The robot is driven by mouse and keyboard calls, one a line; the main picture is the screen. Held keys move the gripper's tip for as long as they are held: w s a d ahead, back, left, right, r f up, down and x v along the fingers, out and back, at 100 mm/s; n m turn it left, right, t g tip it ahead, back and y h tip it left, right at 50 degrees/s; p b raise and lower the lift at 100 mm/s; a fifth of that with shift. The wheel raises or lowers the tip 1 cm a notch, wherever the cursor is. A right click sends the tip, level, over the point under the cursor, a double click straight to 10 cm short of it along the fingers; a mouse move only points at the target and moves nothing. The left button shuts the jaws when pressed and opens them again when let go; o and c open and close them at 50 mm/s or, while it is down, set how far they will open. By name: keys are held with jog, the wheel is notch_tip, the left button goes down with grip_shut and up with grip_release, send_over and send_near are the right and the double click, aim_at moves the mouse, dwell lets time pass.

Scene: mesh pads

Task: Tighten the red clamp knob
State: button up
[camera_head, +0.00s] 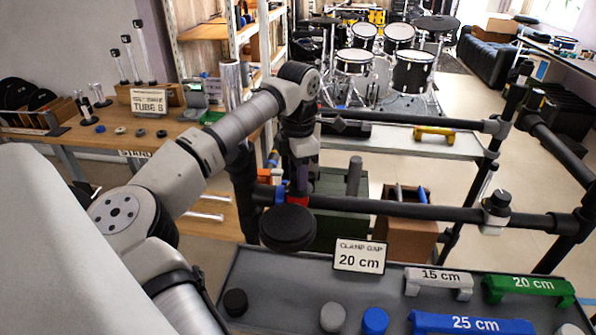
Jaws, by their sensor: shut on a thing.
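The red clamp knob (297,201) shows as a small red patch below my wrist, at the left part of the black rack tube. My gripper (299,188) points down at it and is shut on it. The fingers are small and partly dark in this view, so the exact grip is hard to see. A black round pad (287,228) sits in front and hides the lower side of the knob and the clamp. The black rack tube (400,211) runs right from there to a grey clamp with a black knob (496,208).
In front lies a grey tray (285,275) with a "CLAMP GAP 20 cm" sign (360,257). On it are a white 15 cm bar (438,282), green 20 cm bar (528,288), blue 25 cm bar (470,323) and several round caps. A second rack tube (410,119) runs behind.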

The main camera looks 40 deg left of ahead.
jog(key=o, duration=1)
notch_tip(320, 180, up, 14)
jog(key=shift+b, duration=0.4)
jog(key=shift+f, duration=0.1)
